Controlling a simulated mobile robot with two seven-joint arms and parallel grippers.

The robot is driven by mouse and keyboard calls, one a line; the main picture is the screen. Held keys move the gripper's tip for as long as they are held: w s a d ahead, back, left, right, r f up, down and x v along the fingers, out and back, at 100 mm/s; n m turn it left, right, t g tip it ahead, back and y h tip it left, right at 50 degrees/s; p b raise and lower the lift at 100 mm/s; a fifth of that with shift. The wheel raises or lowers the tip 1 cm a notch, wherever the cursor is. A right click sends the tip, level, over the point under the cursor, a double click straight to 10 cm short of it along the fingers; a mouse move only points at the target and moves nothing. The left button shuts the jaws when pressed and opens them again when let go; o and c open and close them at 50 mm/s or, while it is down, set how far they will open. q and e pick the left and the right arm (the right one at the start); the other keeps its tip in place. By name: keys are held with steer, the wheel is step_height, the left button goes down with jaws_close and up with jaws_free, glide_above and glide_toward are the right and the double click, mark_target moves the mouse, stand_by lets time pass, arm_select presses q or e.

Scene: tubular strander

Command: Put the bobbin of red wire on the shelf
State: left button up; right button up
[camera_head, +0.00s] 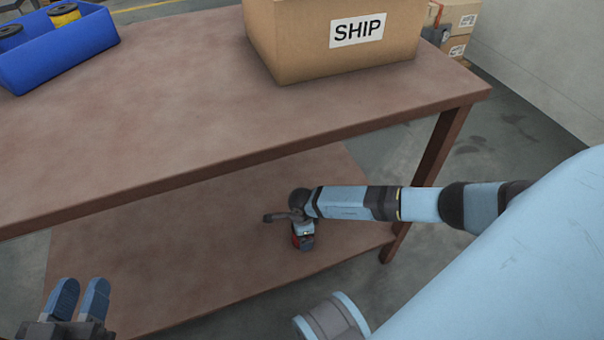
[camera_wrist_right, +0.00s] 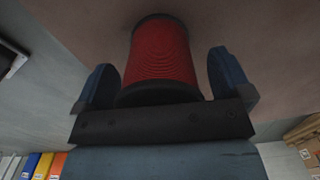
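The bobbin of red wire (camera_head: 302,241) is at the lower shelf (camera_head: 190,255) of the brown table, mostly covered by my right gripper (camera_head: 297,222) in the head view. In the right wrist view the bobbin (camera_wrist_right: 160,52) lies between the two blue fingers of my right gripper (camera_wrist_right: 165,80), with its near dark flange close to the palm. Narrow gaps show between the fingers and the bobbin, so the gripper looks open around it. Whether the bobbin rests on the shelf is hard to tell. My left gripper (camera_head: 79,300) is open and empty at the lower left.
A table leg (camera_head: 440,145) stands behind my right arm. The lower shelf is clear to the left of the bobbin.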

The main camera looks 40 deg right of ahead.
arm_select(q)
steer(key=shift+r, duration=0.1)
arm_select(e)
steer(key=shift+r, duration=0.1)
steer(key=shift+r, duration=0.3)
step_height(320, 180, up, 3)
steer(key=shift+f+p, duration=0.1)
steer(key=shift+p, duration=1)
arm_select(q)
steer(key=r+n+p, duration=0.1)
steer(key=s+r+n+p, duration=0.1)
steer(key=d+r+p, duration=0.1)
steer(key=shift+s+r+n+t+p, duration=0.25)
steer(key=shift+s+n+t+p, duration=0.05)
steer(key=shift+n+p, duration=0.1)
arm_select(e)
step_height(320, 180, up, 9)
steer(key=shift+f, duration=0.15)
